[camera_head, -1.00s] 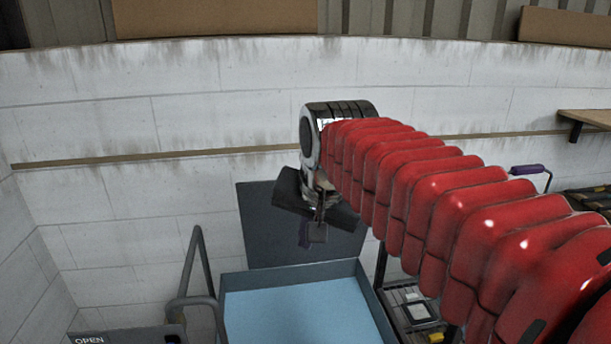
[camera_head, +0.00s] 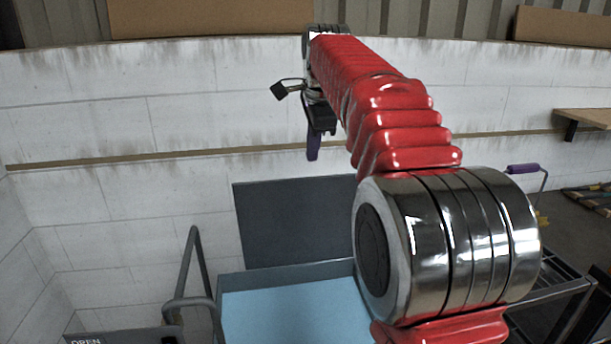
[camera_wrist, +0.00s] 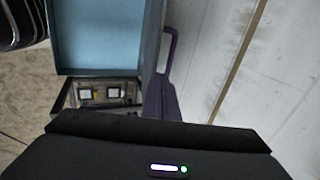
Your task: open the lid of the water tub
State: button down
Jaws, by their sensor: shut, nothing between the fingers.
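The water tub (camera_head: 290,270) is a grey rectangular tub with a light blue surface inside, at the bottom middle of the head view. Its dark grey lid (camera_head: 290,222) stands raised along the back side, close to the white wall. My gripper (camera_head: 313,146), with purple fingers, is shut and empty. It hangs in front of the wall, above the lid's top edge and apart from it. In the wrist view, the gripper (camera_wrist: 165,85) points past the tub (camera_wrist: 56,40), whose blue inside shows at the upper left. My arm hides the tub's right side in the head view.
A grey tubular rail (camera_head: 192,275) stands left of the tub, beside a panel marked OPEN (camera_head: 88,341). A dark metal rack (camera_head: 560,290) is at the right, and a wooden shelf (camera_head: 585,118) juts from the wall. The wall space around my gripper is clear.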

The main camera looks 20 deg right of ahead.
jog(key=shift+w+d+m, duration=0.25)
jog(key=shift+w+m, duration=0.05)
jog(key=shift+w, duration=0.05)
send_near(310, 192)
jog(key=shift+w+d+f, duration=0.2)
jog(key=shift+w+f, duration=0.55)
jog(key=shift+w, duration=0.05)
jog(key=shift+w+d+f, duration=0.2)
jog(key=shift+w+f, duration=0.55)
jog(key=shift+w, duration=0.05)
jog(key=shift+w+d+f, duration=0.15)
jog(key=shift+w+f, duration=0.65)
jog(key=shift+w, duration=0.1)
